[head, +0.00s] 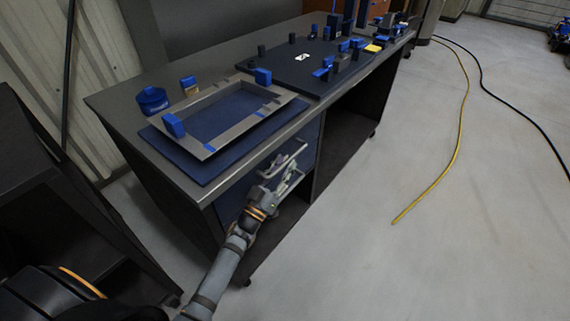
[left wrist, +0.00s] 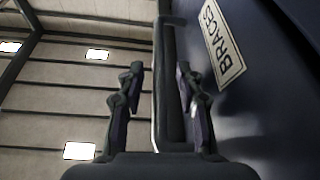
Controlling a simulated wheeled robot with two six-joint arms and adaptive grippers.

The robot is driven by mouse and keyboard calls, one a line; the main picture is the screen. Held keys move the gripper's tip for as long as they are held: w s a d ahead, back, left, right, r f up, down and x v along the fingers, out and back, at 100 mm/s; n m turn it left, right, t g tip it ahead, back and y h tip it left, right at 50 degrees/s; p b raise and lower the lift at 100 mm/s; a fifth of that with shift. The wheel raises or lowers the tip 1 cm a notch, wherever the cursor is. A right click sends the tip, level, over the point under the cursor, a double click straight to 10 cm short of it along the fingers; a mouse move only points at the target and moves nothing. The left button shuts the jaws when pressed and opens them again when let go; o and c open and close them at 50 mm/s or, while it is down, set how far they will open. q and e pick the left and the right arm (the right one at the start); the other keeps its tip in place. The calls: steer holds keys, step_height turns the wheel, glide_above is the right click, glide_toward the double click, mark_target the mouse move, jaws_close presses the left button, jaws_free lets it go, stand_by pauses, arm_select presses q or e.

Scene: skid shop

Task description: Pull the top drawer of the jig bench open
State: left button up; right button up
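The jig bench (head: 112,98) has a dark top and a blue drawer front below its near edge. In the head view my left gripper (head: 280,168) is at this front, by pale bar handles, partly covering them. The drawer looks closed. In the left wrist view the blue drawer front (left wrist: 262,95) fills the right side, with a "BRACES" label (left wrist: 222,42). The dark handle bar (left wrist: 168,85) runs between the two fingers of my left gripper (left wrist: 160,85). The fingers stand apart, with a clear gap on the left side of the bar. My right gripper is not in view.
A metal frame on a blue plate (head: 165,150) and a dark fixture plate (head: 285,68) with several blocks lie on the bench top. An open bay (head: 345,140) is right of the drawers.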

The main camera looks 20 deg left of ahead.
arm_select(q)
steer(key=shift+w+d+r, duration=0.15)
steer(key=shift+w+r, duration=0.05)
steer(key=shift+w, duration=0.35)
steer(key=shift+c, duration=0.4)
jaws_close()
